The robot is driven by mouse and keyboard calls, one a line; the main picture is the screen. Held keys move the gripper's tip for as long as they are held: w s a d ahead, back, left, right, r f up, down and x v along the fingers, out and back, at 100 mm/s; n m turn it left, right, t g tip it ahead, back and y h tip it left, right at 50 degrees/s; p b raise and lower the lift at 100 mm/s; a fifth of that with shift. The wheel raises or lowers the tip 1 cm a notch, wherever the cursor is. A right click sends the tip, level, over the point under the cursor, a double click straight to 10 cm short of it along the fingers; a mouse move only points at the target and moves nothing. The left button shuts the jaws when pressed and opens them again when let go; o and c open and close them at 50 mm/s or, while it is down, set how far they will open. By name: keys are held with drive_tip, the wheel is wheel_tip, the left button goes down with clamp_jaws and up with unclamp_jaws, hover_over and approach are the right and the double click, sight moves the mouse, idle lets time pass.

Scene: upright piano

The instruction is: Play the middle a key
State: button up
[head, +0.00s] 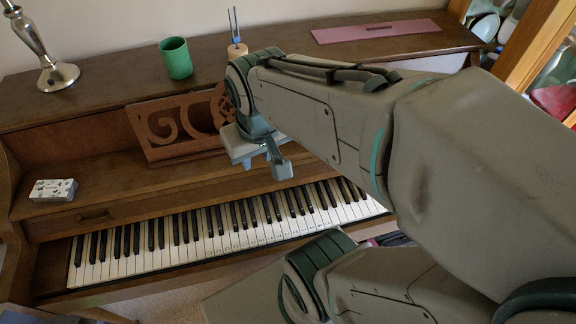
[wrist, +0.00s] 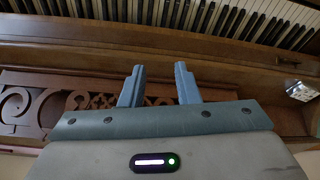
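The upright piano's keyboard (head: 225,232) runs across the front of the piano in the head view, with small marks on several white keys near its middle. I cannot single out the middle a key for certain. My arm hides part of the keyboard's right end. My gripper (head: 264,170) is above the wooden ledge behind the keys, apart from the keyboard. In the wrist view my gripper (wrist: 160,78) has its two blue fingers apart with nothing between them. The keyboard (wrist: 205,20) crosses the top of that view, beyond the fingertips.
A carved music stand (head: 180,127) stands behind the keys, close to my gripper. A white patterned box (head: 54,190) lies on the ledge at left. A green cup (head: 176,58), a tuning fork on a block (head: 237,48) and a metal stand (head: 57,74) are on top.

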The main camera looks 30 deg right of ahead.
drive_tip(key=shift+c, duration=0.3)
clamp_jaws()
